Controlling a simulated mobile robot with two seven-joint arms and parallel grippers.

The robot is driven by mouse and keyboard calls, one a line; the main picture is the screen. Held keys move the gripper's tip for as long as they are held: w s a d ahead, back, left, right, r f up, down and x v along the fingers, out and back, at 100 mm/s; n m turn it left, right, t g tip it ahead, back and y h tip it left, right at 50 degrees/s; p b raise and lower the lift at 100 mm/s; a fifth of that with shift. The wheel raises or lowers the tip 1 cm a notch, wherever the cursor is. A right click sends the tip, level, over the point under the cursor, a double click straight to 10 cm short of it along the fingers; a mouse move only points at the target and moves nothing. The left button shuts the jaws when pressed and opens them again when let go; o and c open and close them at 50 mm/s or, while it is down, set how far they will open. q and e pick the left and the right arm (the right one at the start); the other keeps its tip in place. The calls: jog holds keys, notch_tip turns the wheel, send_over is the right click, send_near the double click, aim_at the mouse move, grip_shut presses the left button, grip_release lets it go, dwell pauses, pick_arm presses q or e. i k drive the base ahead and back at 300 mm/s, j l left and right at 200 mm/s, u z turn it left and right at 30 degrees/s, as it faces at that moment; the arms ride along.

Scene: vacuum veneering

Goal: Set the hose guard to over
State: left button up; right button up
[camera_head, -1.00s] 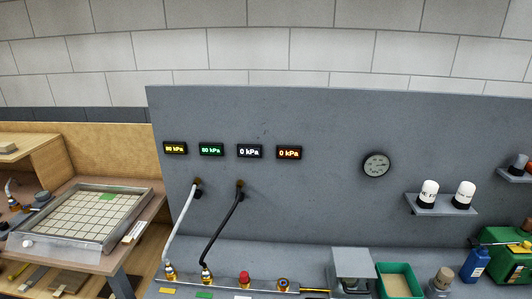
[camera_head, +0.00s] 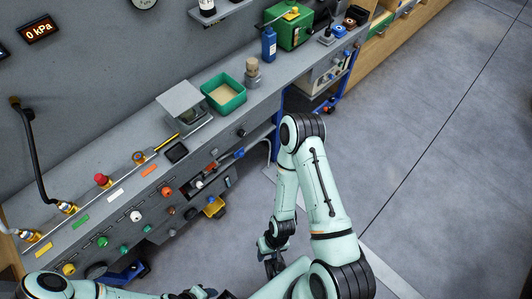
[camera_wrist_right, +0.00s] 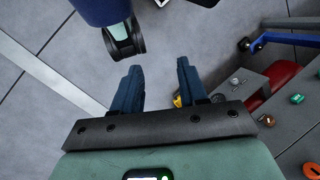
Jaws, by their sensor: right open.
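I cannot pick out the hose guard for certain in these views. In the head view a black hose (camera_head: 36,150) runs down the grey panel to a brass fitting on the bench. My right gripper (camera_head: 271,263) hangs low over the floor, apart from the bench front. In the right wrist view its two dark blue fingers (camera_wrist_right: 159,85) are spread, with nothing between them. My left arm shows at the bottom left edge; its gripper's jaws are not clear.
The bench (camera_head: 110,165) carries a grey hooded box (camera_head: 181,101), a green tray (camera_head: 224,94), a blue bottle (camera_head: 269,44) and a green machine (camera_head: 291,28). Coloured knobs, including an orange one (camera_head: 166,191), stick out of its front. The floor (camera_head: 430,140) at right is open.

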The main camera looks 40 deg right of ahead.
aim_at(241, 153)
jog(key=z, duration=0.95)
jog(key=i+u, duration=0.15)
jog(key=u, duration=0.2)
jog(key=i+l+u, duration=0.1)
jog(key=u, duration=0.25)
jog(key=i+l+u, duration=0.15)
jog(key=u, duration=0.2)
